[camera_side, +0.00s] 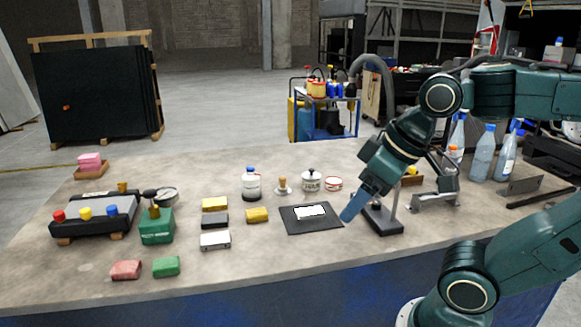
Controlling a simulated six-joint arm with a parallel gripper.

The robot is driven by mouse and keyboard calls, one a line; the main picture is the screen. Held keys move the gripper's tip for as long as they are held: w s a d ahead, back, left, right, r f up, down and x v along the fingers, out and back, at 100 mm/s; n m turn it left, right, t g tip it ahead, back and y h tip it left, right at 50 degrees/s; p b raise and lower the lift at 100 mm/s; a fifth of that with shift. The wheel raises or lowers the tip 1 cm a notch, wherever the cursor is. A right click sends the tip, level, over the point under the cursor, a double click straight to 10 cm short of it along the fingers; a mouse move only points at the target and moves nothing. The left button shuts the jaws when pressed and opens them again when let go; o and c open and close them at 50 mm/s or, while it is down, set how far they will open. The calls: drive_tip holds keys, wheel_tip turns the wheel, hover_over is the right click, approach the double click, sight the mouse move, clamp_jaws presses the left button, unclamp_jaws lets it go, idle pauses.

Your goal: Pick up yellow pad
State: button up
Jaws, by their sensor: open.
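Two yellow pads lie on the bench left of centre: one yellow pad (257,215) beside the dark mat, and another yellow pad (215,204) a little further back and left. My gripper (350,211) comes down from the right with its blue finger part angled low, near the right edge of the dark mat (290,225). It is open, with nothing seen in it, and well to the right of both yellow pads. The gap between its fingers is hard to make out from this side.
A dark grey pad (214,220), a white pad (215,240), a red pad (126,270) and a green pad (166,266) lie nearby. A white bottle (251,184) and jar (312,181) stand behind. A metal stand (385,222) is close right of my gripper. The front-middle bench is clear.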

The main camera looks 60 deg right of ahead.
drive_tip(key=w+d+r+n+g+y, duration=0.1)
drive_tip(key=w+d+n, duration=0.2)
drive_tip(key=w, duration=0.6)
drive_tip(key=w+d+n+g, duration=0.1)
drive_tip(key=w+d+n, duration=0.15)
drive_tip(key=w, duration=0.75)
drive_tip(key=w+d+f+n+y, duration=0.2)
drive_tip(key=w+d+f+n, duration=0.2)
drive_tip(key=w+d+f, duration=0.5)
drive_tip(key=w+d, duration=0.2)
drive_tip(key=d, duration=0.1)
drive_tip(key=shift+d+f+g, duration=0.35)
drive_tip(key=shift+d+g, duration=0.05)
hover_over(257, 211)
drive_tip(key=s+d, duration=0.2)
drive_tip(key=shift+w+a+f, duration=0.1)
drive_tip(key=shift+f, duration=1.9)
drive_tip(key=shift+w+a+f, duration=0.1)
drive_tip(key=shift+f, duration=1.9)
drive_tip(key=shift+f, duration=0.1)
drive_tip(key=shift+x, duration=2.5)
